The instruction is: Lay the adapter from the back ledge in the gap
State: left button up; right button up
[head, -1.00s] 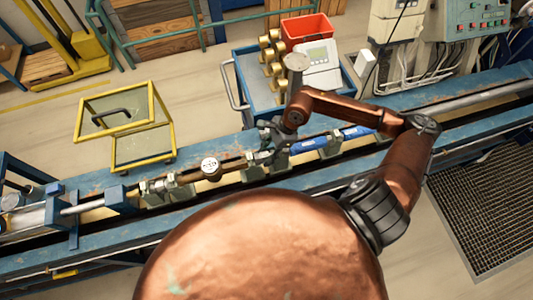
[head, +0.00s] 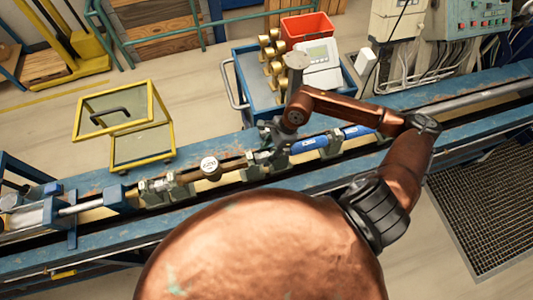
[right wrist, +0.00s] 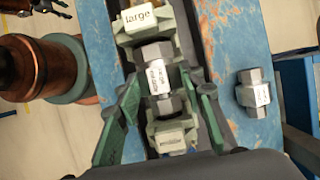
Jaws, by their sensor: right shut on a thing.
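In the right wrist view, my right gripper (right wrist: 161,88) has its green fingers on both sides of a short metal adapter (right wrist: 158,76), shut on it. The adapter has hex ends and a printed label. It is in line with the bench's channel, between a support marked "large" (right wrist: 143,17) and another with a smaller label (right wrist: 172,141). I cannot tell whether it rests on them. A second metal adapter (right wrist: 253,93) lies apart on the blue ledge to the right. In the head view my right gripper (head: 270,140) is over the bench line, its fingers mostly hidden. A dark claw, apparently my left gripper (right wrist: 48,6), is cut off at the top.
A round-faced meter (head: 210,166) sits in the line left of my right gripper. Blue cylindrical parts (head: 310,144) lie to its right. Behind the bench stand a blue cart (head: 251,85) with brass parts and a red bin (head: 307,29), and a yellow-framed guard (head: 143,145).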

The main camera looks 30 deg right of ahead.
jog(key=o, duration=1.5)
jog(key=shift+r, duration=0.1)
jog(key=shift+r+p, duration=1.65)
jog(key=shift+r, duration=2.75)
jog(key=shift+a, duration=0.1)
